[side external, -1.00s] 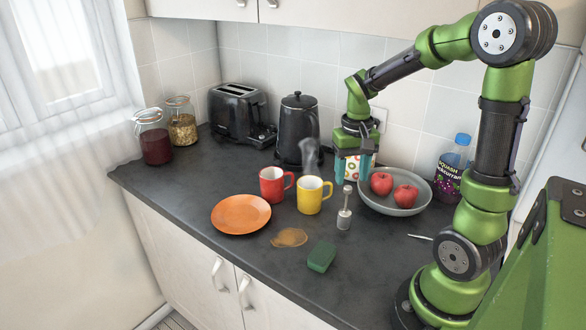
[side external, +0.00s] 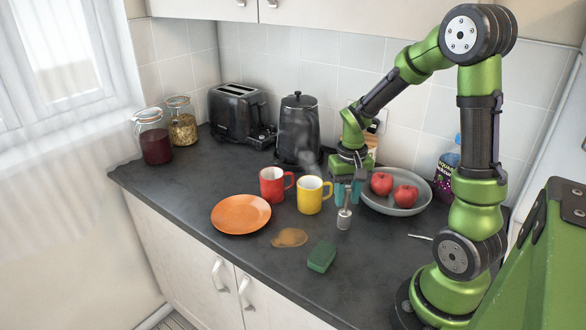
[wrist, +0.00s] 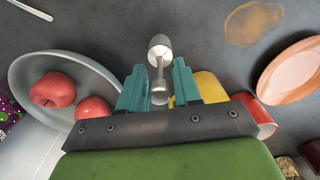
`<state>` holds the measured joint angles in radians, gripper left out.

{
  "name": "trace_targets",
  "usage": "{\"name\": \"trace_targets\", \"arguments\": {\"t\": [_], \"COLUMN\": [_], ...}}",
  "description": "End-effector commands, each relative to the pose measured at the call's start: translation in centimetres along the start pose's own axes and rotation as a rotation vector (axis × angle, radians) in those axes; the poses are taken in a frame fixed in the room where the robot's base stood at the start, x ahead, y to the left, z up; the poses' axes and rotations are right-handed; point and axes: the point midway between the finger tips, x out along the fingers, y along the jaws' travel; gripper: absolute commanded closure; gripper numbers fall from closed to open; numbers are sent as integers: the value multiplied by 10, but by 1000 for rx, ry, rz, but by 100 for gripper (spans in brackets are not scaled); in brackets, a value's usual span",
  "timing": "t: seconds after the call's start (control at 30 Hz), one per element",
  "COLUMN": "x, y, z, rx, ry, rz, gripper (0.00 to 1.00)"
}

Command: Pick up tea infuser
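The tea infuser (side external: 344,219) stands upright on the dark counter, a silver piece with a thin stem and a small knob at the top. It also shows in the wrist view (wrist: 159,50). My gripper (side external: 347,194) is low over the counter at the infuser's upper end. In the wrist view my gripper (wrist: 158,88) is open, with its two teal fingers on either side of the infuser's knob end and gaps visible on both sides. I cannot tell whether either finger touches it.
A yellow mug (side external: 310,196) stands close left, with a red mug (side external: 272,184) beyond. A grey bowl (side external: 400,209) with apples is close right. An orange plate (side external: 240,214), a brown spill (side external: 290,237) and a green sponge (side external: 321,257) lie left and in front.

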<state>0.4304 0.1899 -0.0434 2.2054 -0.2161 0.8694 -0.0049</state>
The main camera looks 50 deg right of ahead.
Motion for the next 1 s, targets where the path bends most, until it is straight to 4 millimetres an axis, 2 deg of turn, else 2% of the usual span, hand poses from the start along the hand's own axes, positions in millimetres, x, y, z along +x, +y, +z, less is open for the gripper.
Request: {"name": "trace_targets", "arguments": {"t": [0.03,0.2,0.63,0.77,1.0], "x": [0,0,-4,-22,-71], "y": [0,0,0,0,0], "z": [0,0,-1,-1,-1], "rx": [0,0,0,1,0], "ry": [0,0,3,6,6], "rz": [0,0,0,-2,-2], "gripper": [75,100,100,100,100]}}
